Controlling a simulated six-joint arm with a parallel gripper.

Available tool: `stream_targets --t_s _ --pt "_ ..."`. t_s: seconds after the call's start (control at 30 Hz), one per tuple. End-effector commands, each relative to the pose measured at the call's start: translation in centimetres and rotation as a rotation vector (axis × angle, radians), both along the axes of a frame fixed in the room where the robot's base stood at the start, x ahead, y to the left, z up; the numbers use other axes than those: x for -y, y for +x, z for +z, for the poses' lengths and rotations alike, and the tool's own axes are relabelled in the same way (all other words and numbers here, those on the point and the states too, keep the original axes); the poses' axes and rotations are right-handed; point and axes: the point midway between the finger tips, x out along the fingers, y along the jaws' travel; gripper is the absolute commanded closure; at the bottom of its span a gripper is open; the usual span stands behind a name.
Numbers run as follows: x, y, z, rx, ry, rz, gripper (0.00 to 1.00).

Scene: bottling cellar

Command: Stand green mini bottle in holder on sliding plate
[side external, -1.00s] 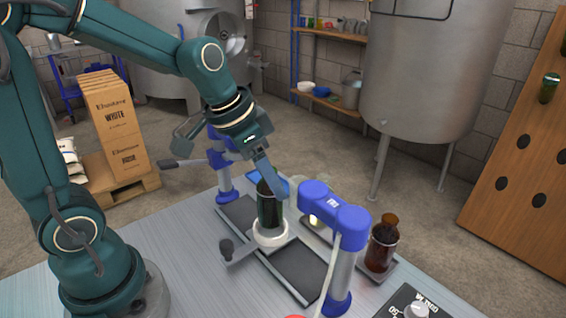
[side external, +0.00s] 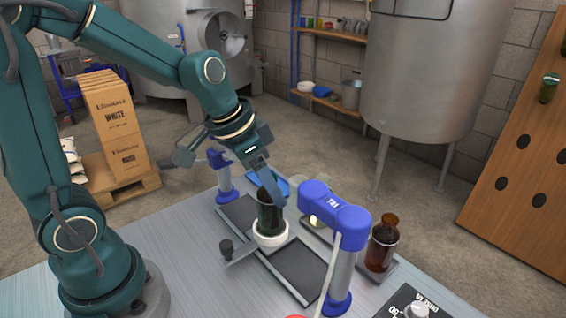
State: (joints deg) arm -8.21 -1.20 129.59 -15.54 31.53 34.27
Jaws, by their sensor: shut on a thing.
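The dark green mini bottle (side external: 269,216) is upright at the white ring-shaped holder (side external: 270,240), its lower part hidden by the holder's rim. I cannot tell whether its base touches the bottom. The holder sits on the grey sliding plate (side external: 243,254), which has a dark knob at its left end. My gripper (side external: 270,190) comes down from the upper left and is shut on the bottle's upper part. Its near finger hides the bottle's neck.
Blue-topped posts stand close by, one with a lamp head (side external: 335,208) at the right, one behind left (side external: 222,175). A dial box (side external: 415,303) is at the front right. The table's left front is clear.

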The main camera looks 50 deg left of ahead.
Motion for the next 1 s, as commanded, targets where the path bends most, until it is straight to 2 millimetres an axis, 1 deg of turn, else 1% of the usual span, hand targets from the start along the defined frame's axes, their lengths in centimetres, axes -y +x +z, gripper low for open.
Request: stream_targets --t_s 0.4,0.8,1.0 --pt "0.0 0.0 0.0 0.001 -0.001 0.001 1.00" --pt "0.0 0.0 -1.1 0.000 -0.001 0.000 1.00" --pt "0.0 0.0 -1.3 0.001 -0.001 0.001 1.00"
